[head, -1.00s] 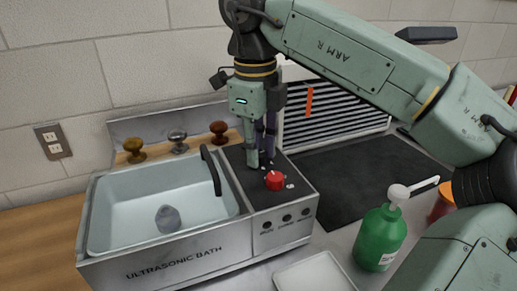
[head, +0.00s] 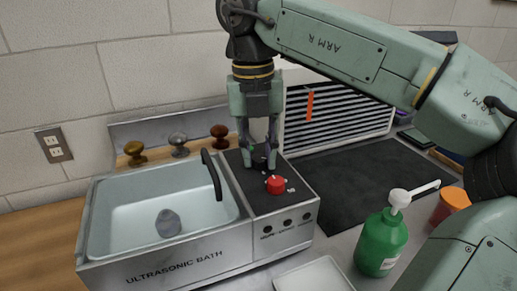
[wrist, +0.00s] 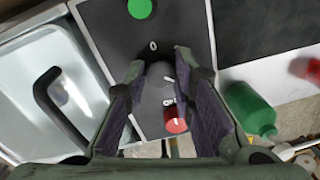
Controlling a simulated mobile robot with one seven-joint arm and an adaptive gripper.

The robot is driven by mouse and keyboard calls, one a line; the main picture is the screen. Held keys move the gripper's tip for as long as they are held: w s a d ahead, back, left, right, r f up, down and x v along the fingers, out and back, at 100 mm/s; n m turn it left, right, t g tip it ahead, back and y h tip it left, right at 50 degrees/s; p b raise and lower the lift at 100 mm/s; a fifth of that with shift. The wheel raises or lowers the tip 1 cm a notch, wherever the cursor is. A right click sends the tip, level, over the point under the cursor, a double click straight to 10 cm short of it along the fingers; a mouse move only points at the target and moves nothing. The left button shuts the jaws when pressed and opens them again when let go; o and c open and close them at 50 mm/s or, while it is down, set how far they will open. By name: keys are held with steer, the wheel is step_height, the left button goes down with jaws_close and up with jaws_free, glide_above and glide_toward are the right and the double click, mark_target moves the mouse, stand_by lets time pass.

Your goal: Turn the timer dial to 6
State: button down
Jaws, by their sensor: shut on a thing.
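The ultrasonic bath (head: 180,268) has a dark control panel (head: 262,199) to the right of its basin. The timer dial is a dark round knob (wrist: 158,88) on this panel, with a short white mark on it. A white 0 shows above it in the wrist view; another numeral below it is partly hidden and unclear. My gripper (head: 260,160) points down at the panel, shut on the timer dial, with one finger on each side (wrist: 162,95). A red knob (head: 276,185) stands in front of the dial; it also shows in the wrist view (wrist: 175,121).
A grey lump (head: 168,223) lies in the basin (head: 130,210), and a black handle (head: 211,174) rises at its right edge. Several knobs (head: 179,145) stand behind.

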steer(key=m, duration=0.4)
steer(key=shift+r+m+p, duration=0.1)
steer(key=shift+m+p, duration=0.2)
steer(key=m, duration=0.4)
steer(key=shift+w+m, duration=0.1)
steer(key=shift+m, duration=0.2)
steer(key=c, duration=1.3)
jaws_free()
steer(key=shift+c, duration=0.2)
